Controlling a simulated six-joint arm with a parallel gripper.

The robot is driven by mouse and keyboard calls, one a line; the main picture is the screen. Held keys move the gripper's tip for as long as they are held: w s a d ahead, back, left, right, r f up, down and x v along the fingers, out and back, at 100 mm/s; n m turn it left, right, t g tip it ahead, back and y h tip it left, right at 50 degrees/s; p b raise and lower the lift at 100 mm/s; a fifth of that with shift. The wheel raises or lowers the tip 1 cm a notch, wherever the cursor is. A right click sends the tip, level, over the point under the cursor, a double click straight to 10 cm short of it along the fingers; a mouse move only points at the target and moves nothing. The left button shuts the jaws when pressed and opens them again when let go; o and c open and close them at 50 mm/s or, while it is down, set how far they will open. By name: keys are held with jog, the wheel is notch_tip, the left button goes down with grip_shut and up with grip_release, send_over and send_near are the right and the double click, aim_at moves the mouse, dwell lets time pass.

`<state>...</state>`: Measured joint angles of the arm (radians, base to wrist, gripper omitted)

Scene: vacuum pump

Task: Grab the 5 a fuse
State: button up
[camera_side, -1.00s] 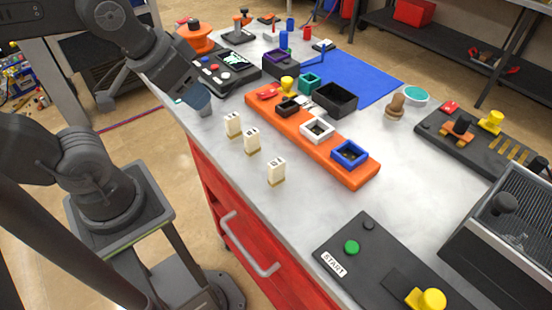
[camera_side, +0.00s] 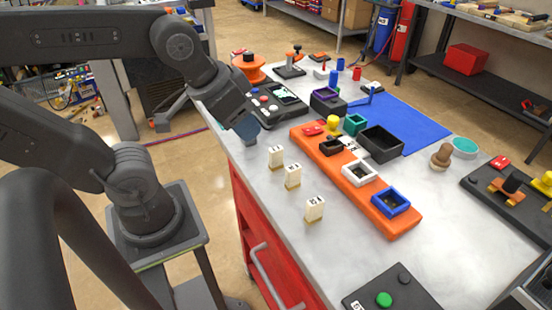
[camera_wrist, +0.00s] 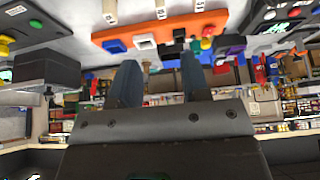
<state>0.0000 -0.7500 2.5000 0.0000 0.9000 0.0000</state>
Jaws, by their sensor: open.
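Each has a small dark marking, too small to read, so I cannot tell which is 5 A. They also show at the top edge of the wrist view as a left fuse (camera_wrist: 110,10), a middle fuse (camera_wrist: 160,9) and a right fuse (camera_wrist: 200,5). My gripper (camera_side: 248,129) is beyond the far fuse, apart from it. In the wrist view my gripper (camera_wrist: 160,72) is open and empty.
An orange tray (camera_side: 402,222) with coloured sockets lies right of the fuses. A black control box (camera_side: 278,103) sits behind them. A button panel (camera_side: 405,293) is at the front. A blue mat (camera_side: 412,112) lies behind the tray. Bare bench surrounds the fuses.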

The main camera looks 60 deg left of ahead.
dwell(0.3)
jog(key=o, duration=0.4)
jog(key=shift+o, duration=0.2)
jog(key=m+g, duration=0.6)
jog(key=m, duration=1.2)
send_over(276, 149)
notch_tip(276, 149, down, 4)
jog(key=f, duration=0.8)
jog(key=shift+w+d+f, duration=0.1)
jog(key=shift+d+f, duration=0.05)
jog(key=shift+d, duration=0.1)
jog(key=shift+a+f, duration=0.15)
jog(key=shift+f, duration=1.2)
jog(key=shift+a+f, duration=0.1)
jog(key=shift+f, duration=1.2)
